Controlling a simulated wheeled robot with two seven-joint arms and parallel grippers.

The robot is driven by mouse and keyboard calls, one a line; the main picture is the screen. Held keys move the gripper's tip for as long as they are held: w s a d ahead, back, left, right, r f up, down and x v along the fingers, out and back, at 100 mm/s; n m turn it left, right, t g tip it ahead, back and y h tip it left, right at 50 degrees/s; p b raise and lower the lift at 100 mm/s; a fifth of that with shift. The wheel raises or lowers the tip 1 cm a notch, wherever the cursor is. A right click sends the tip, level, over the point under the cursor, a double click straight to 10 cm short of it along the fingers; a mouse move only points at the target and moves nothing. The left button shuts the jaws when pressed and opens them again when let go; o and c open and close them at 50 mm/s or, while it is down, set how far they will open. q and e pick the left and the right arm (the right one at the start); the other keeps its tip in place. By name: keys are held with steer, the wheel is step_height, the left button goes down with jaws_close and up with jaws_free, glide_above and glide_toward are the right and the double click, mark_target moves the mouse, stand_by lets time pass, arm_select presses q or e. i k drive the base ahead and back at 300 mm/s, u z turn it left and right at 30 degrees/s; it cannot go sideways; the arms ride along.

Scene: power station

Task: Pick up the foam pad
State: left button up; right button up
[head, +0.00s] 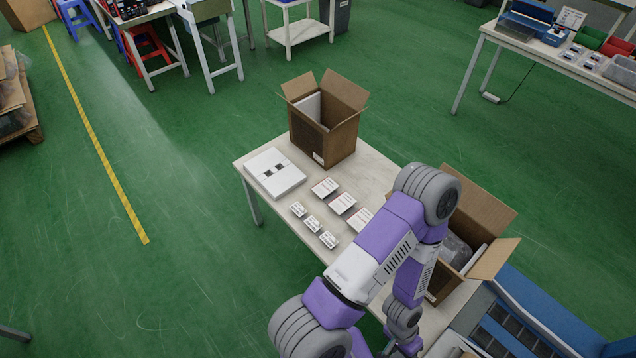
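A flat white slab with two small dark square openings, which looks like the foam pad (262,164), lies on the left end of the light table (375,172). It lies flat beside an open cardboard box (330,142), and nothing covers it. One of my arms reaches up over the table's right part and bends back down, well away from the pad. Its gripper does not show, and my other gripper is also out of view.
The open box holds a white panel (308,108). Several small white packets (325,187) lie mid-table. A second open box (480,205), partly behind my arm, holds grey wrapped material. Green floor left of the table is clear.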

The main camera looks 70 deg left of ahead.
mark_target(281, 181)
steer(key=z, duration=0.45)
steer(key=k, duration=0.1)
steer(key=u, duration=3.1)
steer(key=i, duration=1)
steer(key=u, duration=0.6)
steer(key=i, duration=0.5)
steer(key=u, duration=0.2)
